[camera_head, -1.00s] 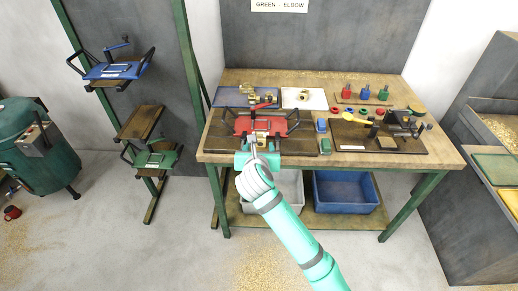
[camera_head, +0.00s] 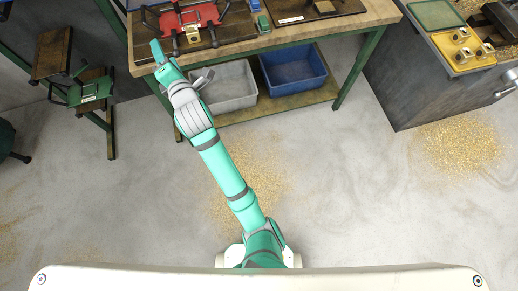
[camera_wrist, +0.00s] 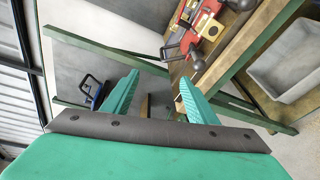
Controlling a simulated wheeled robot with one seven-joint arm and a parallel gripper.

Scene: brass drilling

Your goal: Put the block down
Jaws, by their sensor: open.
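My gripper (camera_head: 160,56) is at the table's front left corner in the head view. In the wrist view its two green fingers (camera_wrist: 158,95) stand apart with nothing between them. A small pale yellow block (camera_head: 192,34) sits at the front of the red fixture (camera_head: 182,17), to the right of my gripper and apart from it. The red fixture also shows in the wrist view (camera_wrist: 205,22), beyond the fingers. I cannot tell which block the task means.
The wooden workbench (camera_head: 235,46) has a grey bin (camera_head: 230,88) and a blue bin (camera_head: 293,74) on its lower shelf. A stand with a green fixture (camera_head: 90,90) is on the left. A machine with a yellow fixture (camera_head: 463,48) is on the right.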

